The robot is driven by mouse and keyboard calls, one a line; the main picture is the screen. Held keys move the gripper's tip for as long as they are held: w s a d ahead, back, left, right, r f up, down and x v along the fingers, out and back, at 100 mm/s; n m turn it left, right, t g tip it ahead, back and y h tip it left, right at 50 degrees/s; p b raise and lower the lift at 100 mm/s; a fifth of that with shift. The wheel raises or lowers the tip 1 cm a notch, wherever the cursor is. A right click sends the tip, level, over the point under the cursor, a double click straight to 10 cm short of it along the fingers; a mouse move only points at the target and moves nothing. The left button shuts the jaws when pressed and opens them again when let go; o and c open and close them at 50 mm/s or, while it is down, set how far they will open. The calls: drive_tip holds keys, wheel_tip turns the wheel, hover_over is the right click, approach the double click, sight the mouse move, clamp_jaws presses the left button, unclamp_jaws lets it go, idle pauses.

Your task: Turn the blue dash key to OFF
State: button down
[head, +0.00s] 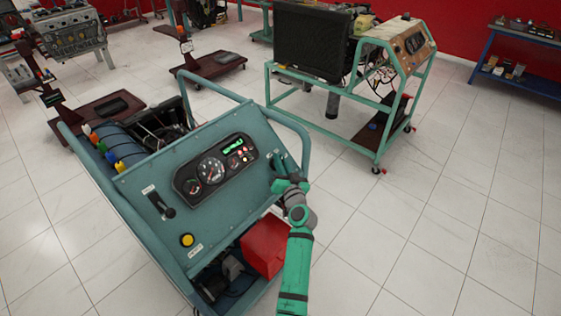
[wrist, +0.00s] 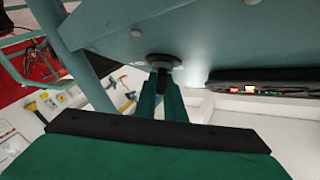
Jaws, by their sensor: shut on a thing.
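The teal engine trainer's sloped panel (head: 215,212) carries a dark gauge cluster (head: 215,165). My gripper (head: 281,184) is at the panel's right edge, right of the cluster, and hides the key there in the head view. In the wrist view my gripper (wrist: 162,92) has its two green fingers closed on the dash key (wrist: 161,71). Only a narrow dark part of the key shows between the fingers, against a dark round collar (wrist: 158,60) on the panel. No blue shows on it, and its switch position cannot be read.
A black lever (head: 160,204) and a yellow button (head: 187,240) are on the panel's left and lower parts. A red box (head: 264,245) sits below the panel, near my arm. A second trainer on a green frame (head: 321,93) stands behind. Floor at right is clear.

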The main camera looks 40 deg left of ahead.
drive_tip(key=shift+n, duration=0.3)
drive_tip(key=n+g+y, duration=0.2)
drive_tip(key=n+g, duration=0.1)
drive_tip(key=n+g+y, duration=0.2)
drive_tip(key=n+g, duration=0.1)
drive_tip(key=n, duration=0.1)
drive_tip(key=shift+y, duration=0.3)
drive_tip(key=shift+s+n+g+y, duration=0.1)
drive_tip(key=shift+n+g+y, duration=0.4)
drive_tip(key=shift+n+g, duration=1.45)
drive_tip(key=shift+n, duration=0.35)
drive_tip(key=c, duration=1.8)
unclamp_jaws()
drive_tip(key=shift+c, duration=0.2)
drive_tip(key=d+f, duration=0.1)
drive_tip(key=d, duration=0.9)
drive_tip(key=shift+s+d+f, duration=0.3)
drive_tip(key=shift+s+f, duration=0.05)
drive_tip(key=shift+f, duration=0.05)
